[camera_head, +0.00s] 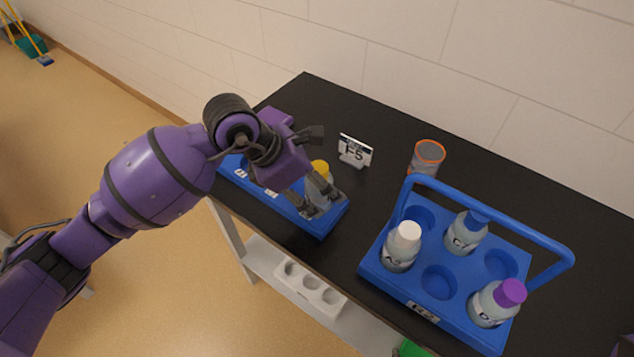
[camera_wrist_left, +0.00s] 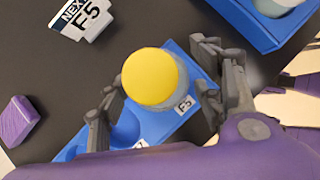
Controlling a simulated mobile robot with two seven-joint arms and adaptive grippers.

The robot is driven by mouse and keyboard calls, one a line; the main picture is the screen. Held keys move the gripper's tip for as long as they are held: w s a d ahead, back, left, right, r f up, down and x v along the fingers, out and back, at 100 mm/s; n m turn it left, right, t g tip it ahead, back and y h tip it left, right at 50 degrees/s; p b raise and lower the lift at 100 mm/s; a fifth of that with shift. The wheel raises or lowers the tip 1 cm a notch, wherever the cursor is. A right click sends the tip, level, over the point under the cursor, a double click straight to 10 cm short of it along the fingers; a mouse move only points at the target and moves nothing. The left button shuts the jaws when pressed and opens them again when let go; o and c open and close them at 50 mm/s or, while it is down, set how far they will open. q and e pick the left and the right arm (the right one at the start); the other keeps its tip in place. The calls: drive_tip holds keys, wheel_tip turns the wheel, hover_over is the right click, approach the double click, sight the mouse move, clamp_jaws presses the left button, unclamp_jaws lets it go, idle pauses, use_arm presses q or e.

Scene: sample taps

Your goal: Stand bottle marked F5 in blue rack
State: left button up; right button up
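A clear bottle with a yellow cap (camera_head: 319,167) stands at the right end of a long blue rack (camera_head: 325,227). In the left wrist view its yellow cap (camera_wrist_left: 150,77) is seen from above, beside a rack label reading F5 (camera_wrist_left: 184,104). The bottle's own marking is not readable. My left gripper (camera_head: 322,200) is lowered around this bottle. Its fingers (camera_wrist_left: 160,90) are on both sides of the bottle, apart, with gaps showing. A card reading NEXT F5 (camera_head: 355,152) stands behind the rack. My right gripper is not in view.
A blue handled carrier (camera_head: 372,262) holds bottles with white (camera_head: 403,246), blue (camera_head: 467,232) and purple (camera_head: 497,302) caps, plus empty round holes. Its handle rises high. An orange-rimmed cup (camera_head: 425,158) stands behind it. A white holder (camera_head: 310,290) sits on the lower shelf.

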use_arm(q)
drive_tip(key=shift+a+r, duration=0.2)
drive_tip(key=shift+r, duration=0.3)
drive_tip(key=v, duration=1.1)
drive_tip(key=shift+s, duration=0.15)
drive_tip(key=shift+r, duration=0.15)
